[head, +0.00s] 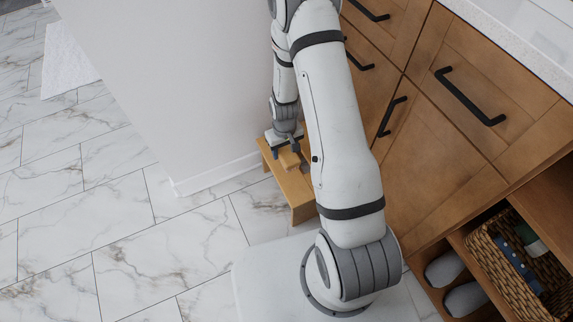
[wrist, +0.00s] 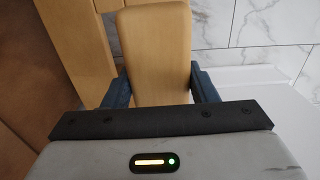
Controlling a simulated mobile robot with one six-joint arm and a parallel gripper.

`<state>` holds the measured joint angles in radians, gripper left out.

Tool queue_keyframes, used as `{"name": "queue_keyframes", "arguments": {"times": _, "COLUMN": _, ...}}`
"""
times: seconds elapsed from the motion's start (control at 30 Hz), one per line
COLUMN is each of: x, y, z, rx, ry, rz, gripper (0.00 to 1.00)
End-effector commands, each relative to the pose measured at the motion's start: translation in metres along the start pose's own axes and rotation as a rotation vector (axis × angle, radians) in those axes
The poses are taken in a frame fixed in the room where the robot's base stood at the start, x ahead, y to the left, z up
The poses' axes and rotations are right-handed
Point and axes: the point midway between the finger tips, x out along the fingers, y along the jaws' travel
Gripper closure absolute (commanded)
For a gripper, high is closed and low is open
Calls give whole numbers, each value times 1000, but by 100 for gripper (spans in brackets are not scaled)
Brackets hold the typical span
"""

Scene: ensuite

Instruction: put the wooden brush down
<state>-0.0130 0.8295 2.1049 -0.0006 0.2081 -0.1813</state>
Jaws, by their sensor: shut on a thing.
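The wooden brush (wrist: 156,45) is a light, smooth wooden block between the two blue fingers of my gripper (wrist: 160,88) in the wrist view. The gripper is shut on it. In the head view my gripper (head: 284,150) points down over a small wooden stool (head: 297,196), with the brush (head: 289,159) just below it. The stool's light wood also shows at the left of the wrist view (wrist: 78,45). I cannot tell whether the brush touches the stool top. The brush's lower side is hidden.
Wooden cabinets (head: 440,140) with black handles stand right of the stool, and a pale wall (head: 180,90) stands left of it. A wicker basket (head: 507,265) and grey slippers (head: 455,285) sit in the open shelf. Marble floor (head: 110,235) is clear at the left.

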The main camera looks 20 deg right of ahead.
Motion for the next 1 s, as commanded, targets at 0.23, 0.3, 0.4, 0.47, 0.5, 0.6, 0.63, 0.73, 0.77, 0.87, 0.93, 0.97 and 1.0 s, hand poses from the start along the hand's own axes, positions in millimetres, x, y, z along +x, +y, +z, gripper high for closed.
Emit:
{"name": "queue_keyframes", "arguments": {"times": 0.23, "x": 39, "y": 0, "z": 0, "rx": 0, "ry": -1, "rz": 0, "gripper": 69}}
{"name": "queue_keyframes", "arguments": {"times": 0.3, "x": 46, "y": 0, "z": 0, "rx": -1, "ry": -1, "rz": 0, "gripper": 69}}
{"name": "queue_keyframes", "arguments": {"times": 0.4, "x": 63, "y": 0, "z": 0, "rx": -1, "ry": -2, "rz": 0, "gripper": 69}}
{"name": "queue_keyframes", "arguments": {"times": 0.47, "x": 70, "y": -1, "z": 0, "rx": -1, "ry": -1, "rz": 0, "gripper": 69}}
{"name": "queue_keyframes", "arguments": {"times": 0.5, "x": 72, "y": -1, "z": 0, "rx": -1, "ry": -1, "rz": 0, "gripper": 69}}
{"name": "queue_keyframes", "arguments": {"times": 0.6, "x": 71, "y": -1, "z": 0, "rx": -1, "ry": 0, "rz": 0, "gripper": 69}}
{"name": "queue_keyframes", "arguments": {"times": 0.63, "x": 70, "y": -1, "z": 0, "rx": -1, "ry": 0, "rz": 0, "gripper": 69}}
{"name": "queue_keyframes", "arguments": {"times": 0.73, "x": 71, "y": -1, "z": 0, "rx": -1, "ry": 0, "rz": 0, "gripper": 69}}
{"name": "queue_keyframes", "arguments": {"times": 0.77, "x": 71, "y": -1, "z": 0, "rx": -1, "ry": 0, "rz": 0, "gripper": 69}}
{"name": "queue_keyframes", "arguments": {"times": 0.87, "x": 75, "y": -1, "z": 0, "rx": -1, "ry": 0, "rz": 0, "gripper": 69}}
{"name": "queue_keyframes", "arguments": {"times": 0.93, "x": 74, "y": -1, "z": 0, "rx": -2, "ry": -1, "rz": 0, "gripper": 42}}
{"name": "queue_keyframes", "arguments": {"times": 0.97, "x": 73, "y": -1, "z": 0, "rx": -2, "ry": -1, "rz": 0, "gripper": 39}}
{"name": "queue_keyframes", "arguments": {"times": 1.0, "x": 73, "y": -1, "z": 0, "rx": -2, "ry": -1, "rz": 0, "gripper": 36}}
